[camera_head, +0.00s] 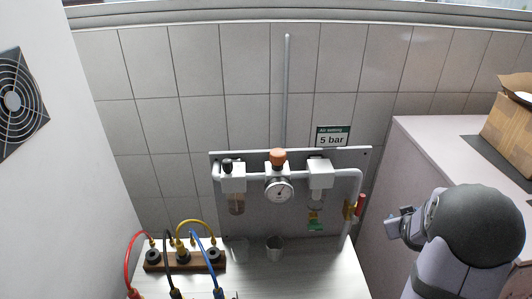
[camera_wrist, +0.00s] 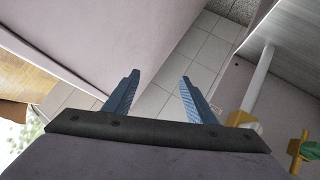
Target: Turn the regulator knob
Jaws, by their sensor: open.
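The regulator knob (camera_head: 278,156) is an orange-brown cap on top of the middle white unit of the air panel (camera_head: 255,215). A round pressure gauge (camera_head: 279,190) sits just below it. A sign (camera_head: 332,136) on the wall reads "Air setting 5 bar". My gripper (camera_head: 392,225) is at the right of the panel, lower than the knob and well apart from it. In the wrist view, my gripper (camera_wrist: 158,90) has its two blue fingers spread, with nothing between them. The knob is not in the wrist view.
A red-handled valve (camera_head: 361,204) on the pipe stands between the panel and my gripper. Coloured cables (camera_head: 185,240) and two cups (camera_head: 275,249) are on the bench (camera_head: 300,275). A cabinet (camera_head: 445,145) with a cardboard box (camera_head: 508,125) is at right.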

